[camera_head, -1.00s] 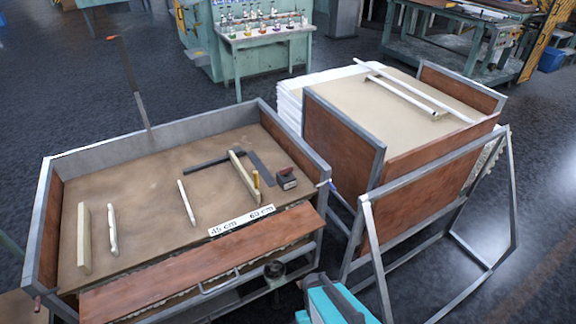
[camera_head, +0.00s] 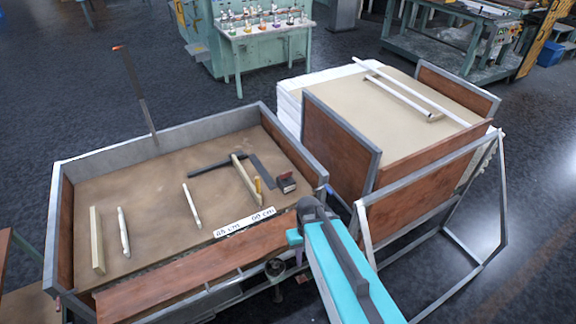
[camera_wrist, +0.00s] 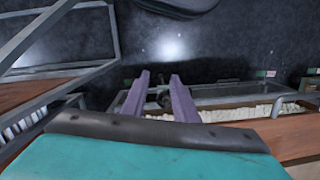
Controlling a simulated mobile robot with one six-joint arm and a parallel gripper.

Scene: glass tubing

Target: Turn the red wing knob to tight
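I cannot make out a red wing knob for certain in either view. A tall dark post with a small red tip (camera_head: 118,48) stands at the back of the left cart (camera_head: 110,162); its shape is too small to tell. A dark round fitting (camera_head: 275,267) sits at that cart's front rail, close to my arm. In the wrist view my gripper (camera_wrist: 160,82) shows two purple fingers, apart, with nothing clearly held between them. A dark rounded part lies beyond and between the fingers, too unclear to name. In the head view my gripper is not clearly visible.
On the cart lie several pale tubes (camera_head: 192,205), a black square (camera_head: 262,175), a small dark block (camera_head: 287,182) and a length label (camera_head: 244,222). A second cart (camera_head: 340,142) stands to the right beside a metal frame (camera_head: 495,200). Dark floor lies open at right.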

